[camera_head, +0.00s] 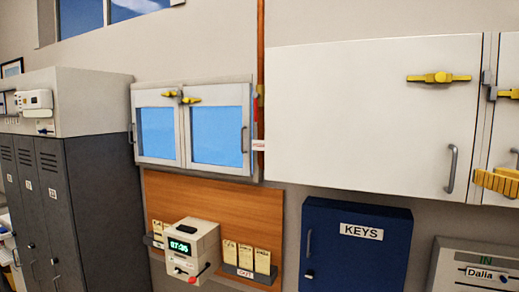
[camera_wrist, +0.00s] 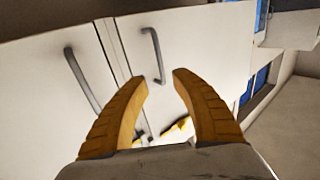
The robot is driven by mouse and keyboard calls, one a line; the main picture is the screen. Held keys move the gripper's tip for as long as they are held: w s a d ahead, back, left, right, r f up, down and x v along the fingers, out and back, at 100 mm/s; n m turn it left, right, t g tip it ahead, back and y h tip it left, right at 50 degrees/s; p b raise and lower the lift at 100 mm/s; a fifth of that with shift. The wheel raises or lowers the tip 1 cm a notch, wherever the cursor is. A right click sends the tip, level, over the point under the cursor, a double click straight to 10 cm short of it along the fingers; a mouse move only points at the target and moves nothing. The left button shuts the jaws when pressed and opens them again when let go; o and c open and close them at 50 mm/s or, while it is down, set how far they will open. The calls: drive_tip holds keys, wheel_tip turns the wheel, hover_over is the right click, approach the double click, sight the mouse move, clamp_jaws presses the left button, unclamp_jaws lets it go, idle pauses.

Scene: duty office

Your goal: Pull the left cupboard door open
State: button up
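The white left cupboard door (camera_head: 370,120) is closed in the head view, with a grey bar handle (camera_head: 451,169) near its right edge. My gripper (camera_head: 497,183) shows as yellow fingers at the right edge of the head view, just right of that handle. In the wrist view, which is turned roughly upside down, my gripper (camera_wrist: 162,76) is open and empty. The left door (camera_wrist: 205,45) lies right of the seam there, and its handle (camera_wrist: 154,50) appears just beyond the fingertips, one end between them. I cannot tell whether they touch.
The right door (camera_head: 508,130) is cut off by the frame; its handle (camera_wrist: 82,80) shows in the wrist view. A yellow latch (camera_head: 438,77) is on the upper left door. Below are a blue key cabinet (camera_head: 350,250) and a grey box (camera_head: 470,265). A glass-fronted cabinet (camera_head: 190,90) hangs left.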

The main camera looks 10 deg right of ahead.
sight(455, 167)
drive_tip(key=w+p, duration=0.1)
drive_tip(key=w, duration=0.8)
drive_tip(key=shift+w+a+p, duration=0.15)
drive_tip(key=shift+a+p, duration=0.05)
drive_tip(key=shift+p, duration=0.2)
clamp_jaws()
